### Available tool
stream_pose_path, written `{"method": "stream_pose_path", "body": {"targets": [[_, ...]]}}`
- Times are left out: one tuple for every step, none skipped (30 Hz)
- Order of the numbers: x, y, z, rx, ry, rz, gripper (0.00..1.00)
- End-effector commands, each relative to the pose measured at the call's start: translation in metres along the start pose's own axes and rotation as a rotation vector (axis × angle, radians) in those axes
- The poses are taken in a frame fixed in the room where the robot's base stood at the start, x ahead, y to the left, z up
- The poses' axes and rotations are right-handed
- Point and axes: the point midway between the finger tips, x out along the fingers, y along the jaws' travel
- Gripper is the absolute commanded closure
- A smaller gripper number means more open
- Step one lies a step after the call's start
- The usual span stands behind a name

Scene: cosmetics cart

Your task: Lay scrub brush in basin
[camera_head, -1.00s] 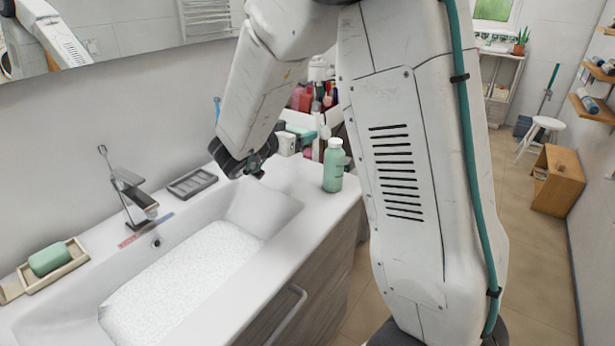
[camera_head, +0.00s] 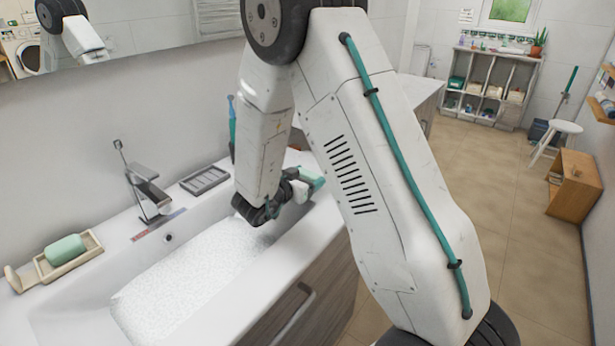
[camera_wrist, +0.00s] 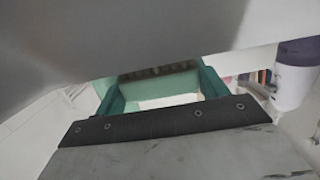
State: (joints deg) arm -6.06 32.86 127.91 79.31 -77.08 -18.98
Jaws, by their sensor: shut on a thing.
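The white basin (camera_head: 75,305) is set in the counter at the left of the head view, with a white speckled surface (camera_head: 190,270) filling its bottom. My gripper (camera_head: 312,180) is above the right end of the basin, near its front rim, partly hidden by my own arm. In the wrist view its teal fingers (camera_wrist: 160,92) are shut on the scrub brush (camera_wrist: 165,80), a pale green piece with a brownish strip. The brush is hard to make out in the head view.
A faucet (camera_head: 148,195) and a grey soap dish (camera_head: 205,180) stand along the back. A green soap (camera_head: 66,249) lies on a wooden tray at the left. A purple-and-white bottle (camera_wrist: 296,75) shows at the right of the wrist view. A stool (camera_head: 555,138) stands far off.

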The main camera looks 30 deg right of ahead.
Motion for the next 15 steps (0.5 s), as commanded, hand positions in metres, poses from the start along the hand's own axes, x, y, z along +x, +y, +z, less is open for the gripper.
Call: {"method": "stream_pose_path", "body": {"targets": [[0.0, 0.0, -0.0001, 0.0, 0.0, 0.0, 0.5], [0.0, 0.0, -0.0001, 0.0, 0.0, 0.0, 0.5], [0.0, 0.0, 0.0004, 0.0, 0.0, 0.0, 0.5], [0.0001, 0.0001, 0.0011, -0.001, 0.0, 0.0, 0.5], [0.0003, 0.0001, 0.002, -0.001, 0.0, 0.0, 0.5], [0.0005, 0.0, 0.0033, -0.001, 0.0, 0.0, 0.5], [0.0005, 0.0, 0.0031, -0.001, 0.0, 0.0, 0.22], [0.0004, 0.0, 0.0029, -0.001, 0.0, 0.0, 0.14], [0.0004, 0.0, 0.0029, 0.0, 0.0, 0.0, 0.06], [0.0004, 0.0001, 0.0028, 0.0, 0.0, 0.0, 0.06], [0.0004, 0.0001, 0.0029, 0.0, 0.0, 0.0, 0.06], [0.0004, 0.0001, 0.0028, 0.0, 0.0, 0.0, 0.06], [0.0004, 0.0001, 0.0028, -0.001, 0.0, 0.0, 0.06], [0.0004, 0.0001, 0.0028, -0.001, 0.0, 0.0, 0.06], [0.0004, 0.0001, 0.0029, -0.001, 0.0, 0.0, 0.06]]}}
